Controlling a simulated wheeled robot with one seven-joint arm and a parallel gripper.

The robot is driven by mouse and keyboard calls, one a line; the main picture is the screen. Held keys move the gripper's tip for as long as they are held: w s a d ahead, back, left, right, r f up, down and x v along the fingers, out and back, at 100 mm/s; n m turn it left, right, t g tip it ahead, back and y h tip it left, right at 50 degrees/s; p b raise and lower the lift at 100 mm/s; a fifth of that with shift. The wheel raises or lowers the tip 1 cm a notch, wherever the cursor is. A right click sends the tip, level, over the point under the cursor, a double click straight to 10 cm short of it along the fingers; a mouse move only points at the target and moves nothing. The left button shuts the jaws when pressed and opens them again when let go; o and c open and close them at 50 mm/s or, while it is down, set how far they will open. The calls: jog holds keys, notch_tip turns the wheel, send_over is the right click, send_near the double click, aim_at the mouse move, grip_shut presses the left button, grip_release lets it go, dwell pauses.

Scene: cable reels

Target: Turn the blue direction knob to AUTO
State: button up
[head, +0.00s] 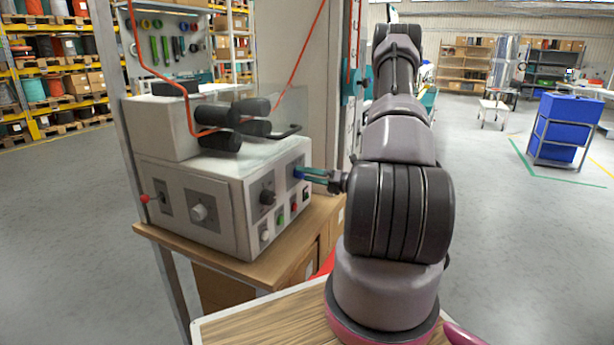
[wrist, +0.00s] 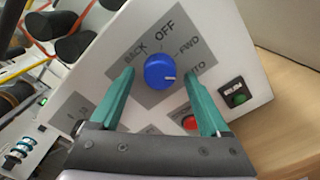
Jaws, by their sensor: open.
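The blue direction knob (wrist: 157,69) sits on a grey plate of the control box, with the labels BACK, OFF, FWD and one ending in "TO" around it. The start of that last label is covered by my right finger. The knob's white mark points right and slightly down, toward the side of the "TO" label. My gripper (wrist: 160,74) is open, its green fingers on either side of the knob with a visible gap on both sides. In the head view my gripper (head: 314,175) reaches the box's right face, where the blue knob (head: 298,173) partly shows.
The control box (head: 225,200) stands on a wooden bench (head: 270,268). A black knob (head: 267,196) is left of the blue one. Black rollers (head: 235,125) with orange cable are above.

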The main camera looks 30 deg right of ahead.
jog(key=v, duration=1)
jog(key=shift+s+d, duration=0.15)
